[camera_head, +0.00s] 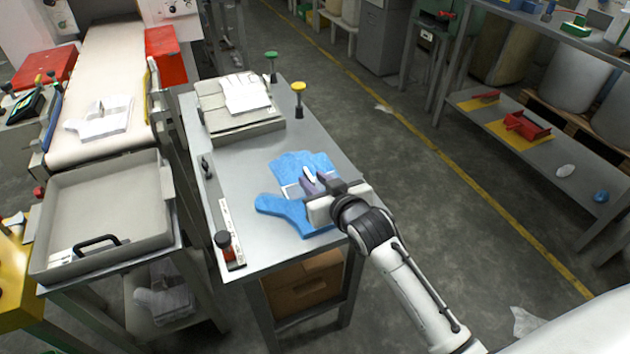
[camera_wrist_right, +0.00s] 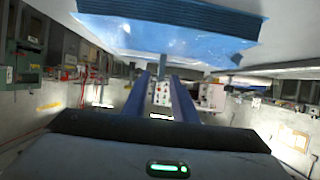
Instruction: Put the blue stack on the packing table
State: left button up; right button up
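The blue stack (camera_head: 288,207), glove-shaped with a pale band across it, lies on the grey metal table (camera_head: 240,165), towards its right front edge. My right gripper (camera_head: 314,180) is over the band, coming in from the right. Its two fingers stand apart, and part of the stack is hidden behind them. In the right wrist view, the layered blue stack (camera_wrist_right: 165,35) fills the top, just beyond the open fingers (camera_wrist_right: 160,85). I see nothing clamped between them; whether they touch the stack is unclear. My left gripper is not in view.
A grey tray (camera_head: 248,127) bearing a white glove stack (camera_head: 244,93) is at the table's back. Green (camera_head: 271,65) and yellow (camera_head: 299,97) knobs stand beside it. A red-black knob (camera_head: 224,243) is at the front left. A conveyor (camera_head: 112,75) and shallow bin (camera_head: 105,212) stand left.

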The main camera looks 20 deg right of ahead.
jog(key=shift+r, duration=0.2)
jog(key=shift+s+r, duration=0.1)
jog(key=shift+s, duration=0.2)
jog(key=v, duration=1.1)
jog(key=s+a+f+g+y, duration=0.1)
jog(key=s+a+f+g, duration=0.1)
jog(key=s+f, duration=0.7)
jog(key=s+a+f+n+g+y, duration=0.1)
jog(key=s+a+f+g, duration=0.2)
jog(key=s+f, duration=0.7)
notch_tip(320, 180, down, 4)
jog(key=shift+r+n+p, duration=0.15)
jog(key=shift+n+p, duration=0.15)
jog(key=shift+p, duration=0.15)
